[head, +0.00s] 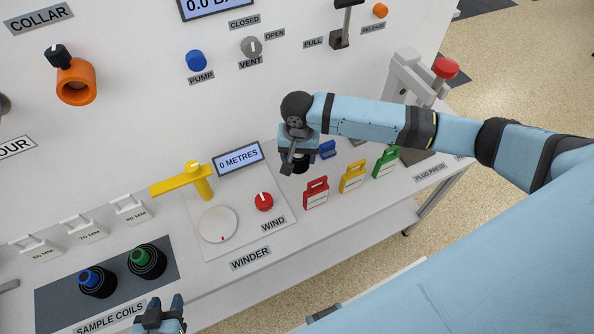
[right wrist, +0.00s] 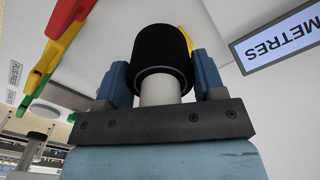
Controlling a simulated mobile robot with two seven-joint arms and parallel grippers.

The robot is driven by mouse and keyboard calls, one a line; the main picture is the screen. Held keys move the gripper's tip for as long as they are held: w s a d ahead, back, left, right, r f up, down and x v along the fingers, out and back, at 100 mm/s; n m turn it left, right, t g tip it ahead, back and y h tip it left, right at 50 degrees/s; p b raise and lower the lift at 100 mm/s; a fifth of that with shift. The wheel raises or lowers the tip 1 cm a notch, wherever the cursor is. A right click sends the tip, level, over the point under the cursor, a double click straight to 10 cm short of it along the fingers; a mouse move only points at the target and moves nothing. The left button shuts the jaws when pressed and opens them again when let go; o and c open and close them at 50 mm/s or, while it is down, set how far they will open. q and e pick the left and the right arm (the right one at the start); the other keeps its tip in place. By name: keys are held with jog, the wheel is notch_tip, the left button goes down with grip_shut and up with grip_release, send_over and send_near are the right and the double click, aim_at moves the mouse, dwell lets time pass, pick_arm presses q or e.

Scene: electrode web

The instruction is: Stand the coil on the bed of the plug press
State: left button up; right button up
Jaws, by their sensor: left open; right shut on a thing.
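My right gripper (head: 299,158) is shut on a black coil (right wrist: 162,62) with a pale core. In the right wrist view the coil sits between the two blue fingers (right wrist: 163,85). In the head view the held coil (head: 300,166) shows partly under the gripper, above the bench right of the winder. The plug press (head: 412,82), a pale frame with a red knob (head: 445,68), stands at the right behind my right arm. Its bed is largely hidden by the arm. My left gripper (head: 160,316) is open and empty at the bottom edge, near the sample coils.
Red (head: 316,193), yellow (head: 353,177) and green (head: 386,162) handled blocks stand along the bench front between the winder and the press. The winder (head: 218,224) has a yellow arm (head: 182,181). Two coils, blue-topped (head: 97,281) and green-topped (head: 147,262), stand on a dark mat (head: 60,306).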

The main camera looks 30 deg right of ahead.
notch_tip(320, 180, down, 9)
jog(key=shift+r, duration=0.2)
jog(key=shift+f, duration=0.1)
jog(key=o, duration=1.1)
